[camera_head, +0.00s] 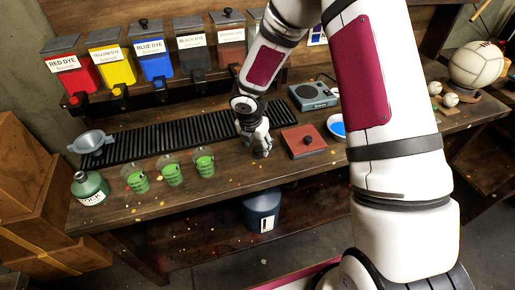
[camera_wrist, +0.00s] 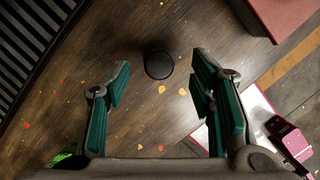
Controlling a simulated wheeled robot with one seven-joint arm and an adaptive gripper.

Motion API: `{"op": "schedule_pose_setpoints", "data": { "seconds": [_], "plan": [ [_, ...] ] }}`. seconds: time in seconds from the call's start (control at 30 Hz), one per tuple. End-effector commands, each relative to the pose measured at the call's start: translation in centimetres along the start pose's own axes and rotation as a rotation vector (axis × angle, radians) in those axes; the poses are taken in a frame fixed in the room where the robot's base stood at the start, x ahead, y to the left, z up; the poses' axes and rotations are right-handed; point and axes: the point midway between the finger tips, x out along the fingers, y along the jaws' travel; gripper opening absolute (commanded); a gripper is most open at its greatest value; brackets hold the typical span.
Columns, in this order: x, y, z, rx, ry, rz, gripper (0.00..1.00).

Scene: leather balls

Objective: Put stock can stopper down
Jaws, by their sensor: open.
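A small round black stopper (camera_wrist: 159,65) rests on the wooden table in the wrist view, with its round top toward the camera. My gripper (camera_wrist: 159,82) is open above it, one finger on each side, with clear gaps between the fingers and the stopper. In the head view my gripper (camera_head: 262,153) points down over the middle of the table, and I cannot make out the stopper there. The green stock can (camera_head: 90,188) stands at the table's left end.
Several green cups (camera_head: 171,171) stand left of my gripper. A black slatted rack (camera_head: 160,134) runs behind it. A red lidded box (camera_head: 303,141), a grey scale (camera_head: 312,96) and a blue dish (camera_head: 337,126) are to the right. A funnel (camera_head: 90,140) lies at left. Dye containers (camera_head: 152,65) line the back.

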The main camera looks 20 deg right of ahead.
Motion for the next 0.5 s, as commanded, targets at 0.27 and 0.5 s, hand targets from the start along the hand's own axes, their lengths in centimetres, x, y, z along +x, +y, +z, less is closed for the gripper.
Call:
{"op": "schedule_pose_setpoints", "data": {
  "seconds": [0.27, 0.5],
  "plan": [
    [-5.8, 0.0, 0.1, 0.001, -0.004, 0.002, 0.50],
    [-8.4, 0.0, 0.0, 0.001, -0.001, 0.001, 0.50]
  ]
}}
